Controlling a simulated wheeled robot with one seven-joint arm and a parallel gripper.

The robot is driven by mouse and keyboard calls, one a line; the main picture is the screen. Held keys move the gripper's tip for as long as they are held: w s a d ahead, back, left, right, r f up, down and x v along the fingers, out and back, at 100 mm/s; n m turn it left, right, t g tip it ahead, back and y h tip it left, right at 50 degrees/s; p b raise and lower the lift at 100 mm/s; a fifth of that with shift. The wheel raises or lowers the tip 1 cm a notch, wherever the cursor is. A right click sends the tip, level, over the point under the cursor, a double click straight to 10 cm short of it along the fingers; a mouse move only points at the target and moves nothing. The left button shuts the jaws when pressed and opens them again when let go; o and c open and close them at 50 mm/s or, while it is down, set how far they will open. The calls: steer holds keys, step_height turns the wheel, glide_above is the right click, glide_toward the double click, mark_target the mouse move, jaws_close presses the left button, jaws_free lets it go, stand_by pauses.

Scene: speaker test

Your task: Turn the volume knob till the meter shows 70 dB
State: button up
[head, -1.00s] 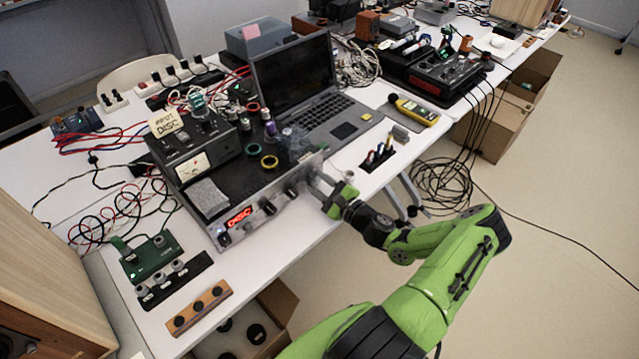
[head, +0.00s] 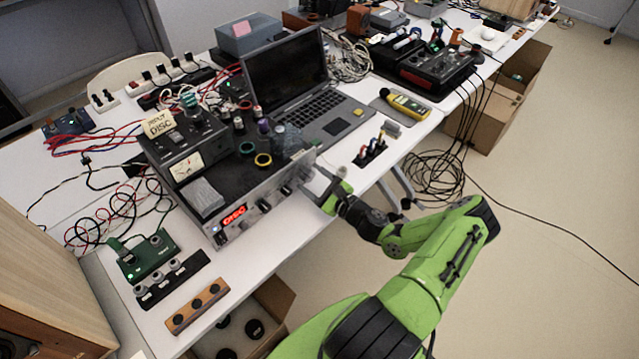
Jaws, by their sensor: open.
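A silver-fronted amplifier (head: 250,224) stands along the table's front edge, with a red display reading "DISC" and several dark knobs. A front knob (head: 286,190) shows just left of my gripper. The right end of the front panel is partly hidden by my gripper, so I cannot tell which knob is the volume knob. My gripper (head: 311,184) is open, its fingers close to that right end; contact cannot be told. A yellow handheld meter (head: 405,104) lies on the table at the back right; its reading is too small to make out.
An open laptop (head: 320,110) stands behind the amplifier. A box with an "INPUT DISC" note (head: 158,124) sits on the amplifier's left part. A small rack of coloured plugs (head: 371,152) lies right of my gripper. Cables hang off the table at the right. Open floor lies in front.

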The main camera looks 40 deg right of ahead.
steer(key=s+d+p, duration=0.1)
steer(key=s+d, duration=0.1)
steer(key=s, duration=1.3)
steer(key=shift+s, duration=0.2)
steer(key=shift+d, duration=0.1)
steer(key=w+a+r+n+g+y+p, duration=0.2)
steer(key=a+r+n+g+y+p, duration=0.1)
steer(key=a+r+n+g, duration=1.35)
steer(key=s+a+r+n+t+h, duration=0.2)
steer(key=s+a+r+n, duration=0.1)
steer(key=s+r+n, duration=0.2)
steer(key=s+a+r+n+t+h+p, duration=0.1)
steer(key=s+a+r+n+t+h, duration=0.1)
steer(key=s+r+n, duration=0.4)
step_height(320, 180, up, 4)
steer(key=shift+s+a+n+h, duration=0.2)
steer(key=shift+a+n+h, duration=0.25)
steer(key=shift+a+h, duration=0.35)
